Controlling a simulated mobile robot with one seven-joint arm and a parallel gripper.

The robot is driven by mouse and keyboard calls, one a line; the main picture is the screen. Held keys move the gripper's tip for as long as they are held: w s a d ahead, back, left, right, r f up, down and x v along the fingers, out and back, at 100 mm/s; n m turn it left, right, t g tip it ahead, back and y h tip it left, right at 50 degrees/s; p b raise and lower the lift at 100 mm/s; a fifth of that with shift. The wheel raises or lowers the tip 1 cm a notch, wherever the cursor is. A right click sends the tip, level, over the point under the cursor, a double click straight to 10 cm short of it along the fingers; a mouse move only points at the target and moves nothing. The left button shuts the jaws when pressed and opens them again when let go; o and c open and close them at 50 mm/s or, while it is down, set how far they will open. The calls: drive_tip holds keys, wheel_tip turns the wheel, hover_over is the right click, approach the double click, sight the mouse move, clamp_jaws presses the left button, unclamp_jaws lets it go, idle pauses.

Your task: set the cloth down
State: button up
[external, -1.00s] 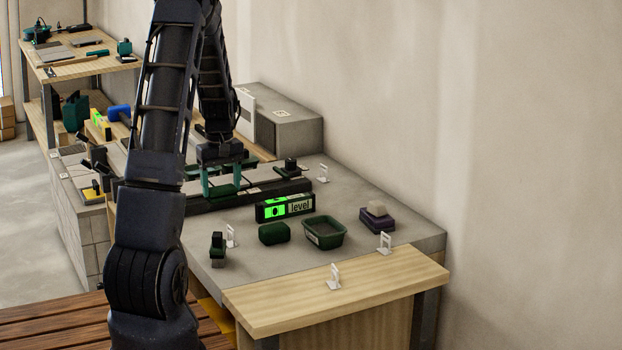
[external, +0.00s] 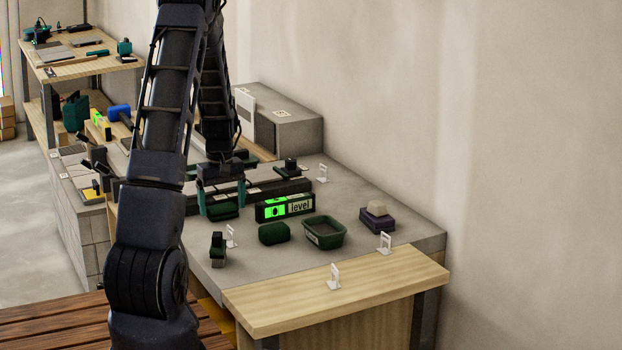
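The cloth, a dark green folded piece (external: 223,211), is low over or on the grey worktop (external: 205,250), in front of the dark rail. My gripper (external: 222,204) points straight down with its teal fingers on either side of the cloth. I cannot tell whether the fingers press on the cloth or stand slightly apart from it. The cloth's underside is hidden, so contact with the worktop is unclear.
Close to the right are a green-lit level (external: 286,208), a dark green block (external: 274,233) and a green tub (external: 324,232). A purple block (external: 377,218) is farther right. White clips stand along the edges.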

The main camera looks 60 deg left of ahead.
sight(222, 206)
drive_tip(key=shift+r, duration=0.15)
wheel_tip(222, 206, up, 12)
drive_tip(key=w+d+r+m+t, duration=0.15)
drive_tip(key=d+r+m, duration=0.4)
drive_tip(key=d, duration=0.85)
drive_tip(key=w+d+r+m+t, duration=0.1)
drive_tip(key=w+d+r+m, duration=0.15)
drive_tip(key=d+r, duration=0.9)
drive_tip(key=s+d+m+t, duration=0.1)
drive_tip(key=s+d+m, duration=0.4)
drive_tip(key=d, duration=0.8)
drive_tip(key=s+d+m+t, duration=0.1)
drive_tip(key=s+d+m, duration=0.4)
drive_tip(key=s+d, duration=0.5)
drive_tip(key=d, duration=0.3)
drive_tip(key=shift+s+d+r, duration=0.25)
drive_tip(key=shift+s, duration=0.05)
